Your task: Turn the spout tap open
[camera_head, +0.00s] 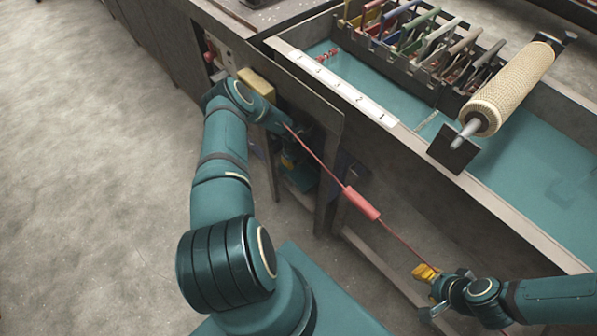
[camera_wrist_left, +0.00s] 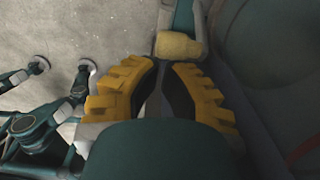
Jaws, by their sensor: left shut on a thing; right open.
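My left gripper (camera_wrist_left: 160,76) shows close up in the left wrist view, its yellow ribbed fingers drawn together. A tan block-like piece (camera_wrist_left: 178,46) sits just beyond the fingertips, below a teal upright part. I take it to be the spout tap's handle; the grip itself is mostly hidden. In the head view the left gripper (camera_head: 290,158) is low under the trough's edge, partly hidden by my arm, and I cannot make out the tap there. My right gripper (camera_head: 426,284) is open at the lower right, its yellow fingertips near a thin red cord.
The thin red cord with a red cylinder (camera_head: 362,203) slants past the cabinet front. A teal-floored trough (camera_head: 560,185) holds a rack of coloured frames (camera_head: 400,55). A mesh roller (camera_head: 510,88) lies above it. A tan box (camera_head: 257,83) is beside my left arm. Floor at left is clear.

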